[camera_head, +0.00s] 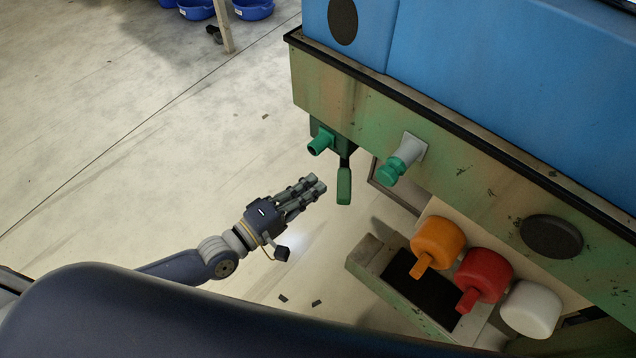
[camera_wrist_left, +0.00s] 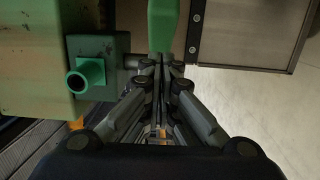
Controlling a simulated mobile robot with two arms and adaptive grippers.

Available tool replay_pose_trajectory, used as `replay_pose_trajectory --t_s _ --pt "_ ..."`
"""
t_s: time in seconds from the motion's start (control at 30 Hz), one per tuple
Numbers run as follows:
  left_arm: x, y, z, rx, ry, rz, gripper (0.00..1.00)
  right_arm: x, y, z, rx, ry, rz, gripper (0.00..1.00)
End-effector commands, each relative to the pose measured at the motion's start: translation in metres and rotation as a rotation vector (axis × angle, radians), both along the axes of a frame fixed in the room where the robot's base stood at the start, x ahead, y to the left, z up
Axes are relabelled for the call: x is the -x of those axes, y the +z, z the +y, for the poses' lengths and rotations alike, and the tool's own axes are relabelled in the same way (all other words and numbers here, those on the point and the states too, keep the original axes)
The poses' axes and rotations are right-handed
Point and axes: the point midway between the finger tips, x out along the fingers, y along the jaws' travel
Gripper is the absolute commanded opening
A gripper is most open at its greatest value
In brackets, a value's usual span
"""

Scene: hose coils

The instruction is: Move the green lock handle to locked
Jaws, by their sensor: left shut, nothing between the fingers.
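The green lock handle (camera_head: 344,183) hangs down from a green lock box (camera_head: 330,138) on the side of the green machine. It also shows at the top of the left wrist view (camera_wrist_left: 163,24). My left gripper (camera_head: 318,184) is shut and empty, a little to the left of the handle in the head view. In the left wrist view its fingers (camera_wrist_left: 164,66) point at the handle's lower part. I cannot tell whether they touch it. My right gripper is not in view.
A green knob on a grey mount (camera_head: 397,163) sticks out right of the handle. Orange (camera_head: 437,238), red (camera_head: 484,273) and white (camera_head: 531,308) rounded parts sit lower right. Blue tubs (camera_head: 253,9) stand far back. The floor left of the machine is mostly clear.

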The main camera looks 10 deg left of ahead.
Motion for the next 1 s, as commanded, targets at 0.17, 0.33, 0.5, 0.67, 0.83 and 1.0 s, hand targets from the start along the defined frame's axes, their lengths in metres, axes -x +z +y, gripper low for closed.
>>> replay_pose_trajectory --t_s 0.17,0.33,0.5,0.67,0.83,1.0 --pt "-0.002 0.001 -0.014 0.001 0.0 -0.001 0.0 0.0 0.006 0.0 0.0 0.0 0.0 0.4" --pt "-0.003 0.0 -0.017 -0.002 0.0 -0.001 0.0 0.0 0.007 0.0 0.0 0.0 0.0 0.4" --pt "-0.003 0.0 -0.017 -0.001 0.0 -0.001 0.0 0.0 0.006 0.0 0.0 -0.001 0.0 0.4" --pt "-0.002 0.001 -0.017 0.001 0.004 -0.001 0.0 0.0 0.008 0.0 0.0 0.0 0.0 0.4" --pt "-0.001 0.002 -0.02 0.004 0.035 0.002 0.0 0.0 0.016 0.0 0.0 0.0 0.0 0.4" --pt "0.0 0.001 -0.022 0.001 0.058 0.0 0.0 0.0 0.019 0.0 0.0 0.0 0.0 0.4"
